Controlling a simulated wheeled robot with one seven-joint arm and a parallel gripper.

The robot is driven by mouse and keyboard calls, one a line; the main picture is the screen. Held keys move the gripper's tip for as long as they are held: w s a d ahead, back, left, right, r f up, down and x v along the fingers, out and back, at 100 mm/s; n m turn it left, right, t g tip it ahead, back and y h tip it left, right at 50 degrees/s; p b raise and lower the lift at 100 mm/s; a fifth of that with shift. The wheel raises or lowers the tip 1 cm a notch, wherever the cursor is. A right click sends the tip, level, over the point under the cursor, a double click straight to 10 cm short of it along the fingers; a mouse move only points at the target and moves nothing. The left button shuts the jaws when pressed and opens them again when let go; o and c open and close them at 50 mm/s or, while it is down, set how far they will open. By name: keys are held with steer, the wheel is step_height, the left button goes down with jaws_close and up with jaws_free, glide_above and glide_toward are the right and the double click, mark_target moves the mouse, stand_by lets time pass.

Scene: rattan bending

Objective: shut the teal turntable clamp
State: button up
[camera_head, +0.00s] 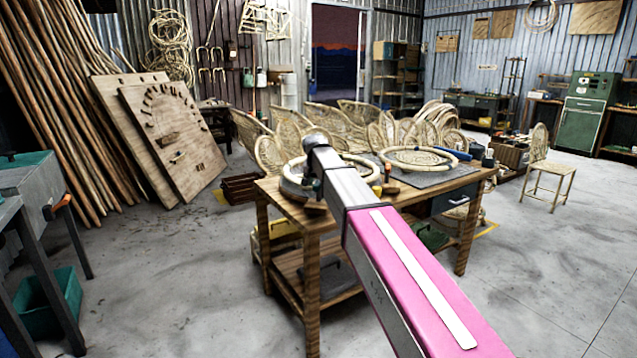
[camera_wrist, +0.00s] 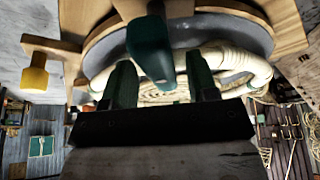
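The teal clamp (camera_wrist: 150,50) shows in the wrist view as a dark teal lever at the top centre, reaching down toward the space between my fingers. My gripper (camera_wrist: 160,72) has its two dark green fingers well apart, one on each side of the lever's lower end. I cannot tell whether they touch it. Behind is the grey turntable (camera_wrist: 97,55) with a pale rattan ring (camera_wrist: 255,72) on it. In the head view the turntable's rattan ring (camera_head: 352,160) sits on the wooden workbench (camera_head: 313,240); my arm hides the gripper and most of the clamp.
A yellow-ended peg (camera_wrist: 34,76) stands out at the left in the wrist view. A second rattan ring (camera_head: 420,157) lies on a grey mat (camera_head: 440,177) at the bench's right. Rattan chairs (camera_head: 380,128) crowd behind it. The floor in front is clear.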

steer(key=v, duration=1)
steer(key=shift+r, duration=0.35)
steer(key=shift+s, duration=0.15)
